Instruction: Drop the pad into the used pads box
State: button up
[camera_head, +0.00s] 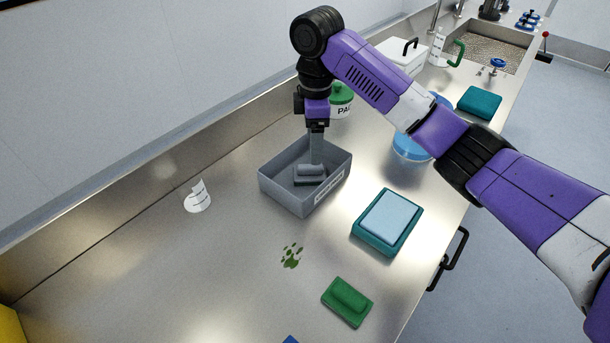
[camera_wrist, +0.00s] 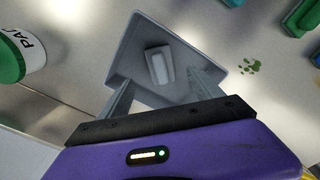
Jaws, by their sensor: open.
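The used pads box (camera_head: 303,205) is an open grey box with a white label on its front, standing on the steel counter; it also shows in the wrist view (camera_wrist: 128,50). A grey pad with a raised grip (camera_head: 310,174) lies inside it, and it also shows in the wrist view (camera_wrist: 160,66). My gripper (camera_head: 316,158) points down into the box from above. In the wrist view its two fingers (camera_wrist: 160,92) are spread apart with nothing between them. The pad lies beyond the fingertips, apart from them. The label is too small to read fully.
A green pad (camera_head: 347,301) and a teal tray with a light blue pad (camera_head: 388,222) lie to the right. Green spots (camera_head: 291,256) mark the counter in front. A green-lidded tub (camera_head: 342,100) and a blue round container (camera_head: 410,148) stand behind. The counter's left part is mostly clear.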

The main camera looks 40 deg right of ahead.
notch_tip(320, 180, up, 4)
dwell(0.6)
